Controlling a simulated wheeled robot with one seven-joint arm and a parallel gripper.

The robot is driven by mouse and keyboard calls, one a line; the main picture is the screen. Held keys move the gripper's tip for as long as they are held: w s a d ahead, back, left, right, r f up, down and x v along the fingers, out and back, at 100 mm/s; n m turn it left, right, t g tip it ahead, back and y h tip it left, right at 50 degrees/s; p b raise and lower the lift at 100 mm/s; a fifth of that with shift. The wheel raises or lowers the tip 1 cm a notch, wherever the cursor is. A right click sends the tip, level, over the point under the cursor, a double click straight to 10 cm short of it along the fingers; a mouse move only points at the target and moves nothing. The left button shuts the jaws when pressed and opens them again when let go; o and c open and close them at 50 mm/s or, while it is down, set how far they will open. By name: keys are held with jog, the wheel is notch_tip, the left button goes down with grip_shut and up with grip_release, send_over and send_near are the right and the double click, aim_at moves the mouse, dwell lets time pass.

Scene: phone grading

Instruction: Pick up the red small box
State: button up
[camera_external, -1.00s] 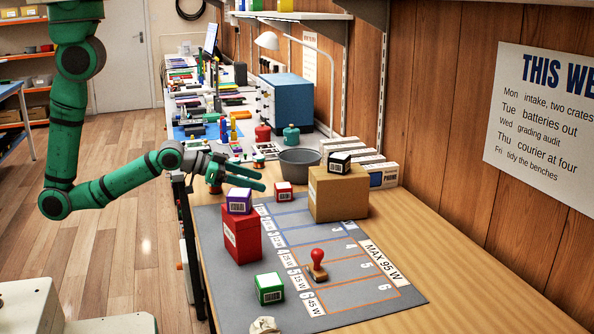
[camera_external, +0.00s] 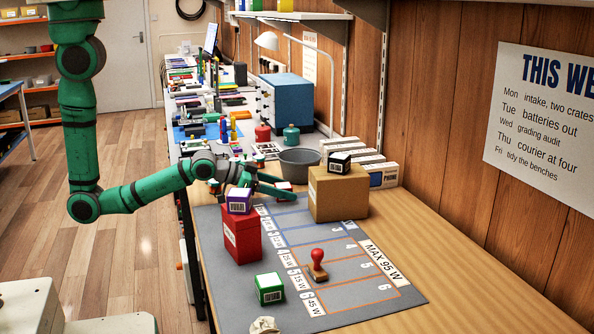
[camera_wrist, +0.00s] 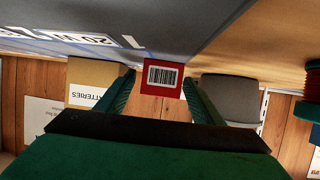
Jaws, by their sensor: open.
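The small red box (camera_wrist: 163,77), with a white barcode label, lies between the two fingers of my gripper (camera_wrist: 158,92) in the wrist view. The fingers are open, one on each side of it, and I cannot tell whether either touches it. In the external view my gripper (camera_external: 283,191) is low over the far end of the grey mat (camera_external: 228,305). There the small red box (camera_external: 284,185) is mostly hidden behind the fingers, with only its top showing.
A larger red box (camera_external: 241,240) with a purple box (camera_external: 239,200) on top stands just in front of my gripper. A cardboard box (camera_external: 338,196) bearing a black box (camera_external: 339,162) is to the right. A grey bowl (camera_external: 299,161) is behind. A green box (camera_external: 269,289) and red-handled stamp (camera_external: 318,263) stand nearer.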

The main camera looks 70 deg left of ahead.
jog(key=c, duration=1.2)
jog(key=shift+o, duration=0.2)
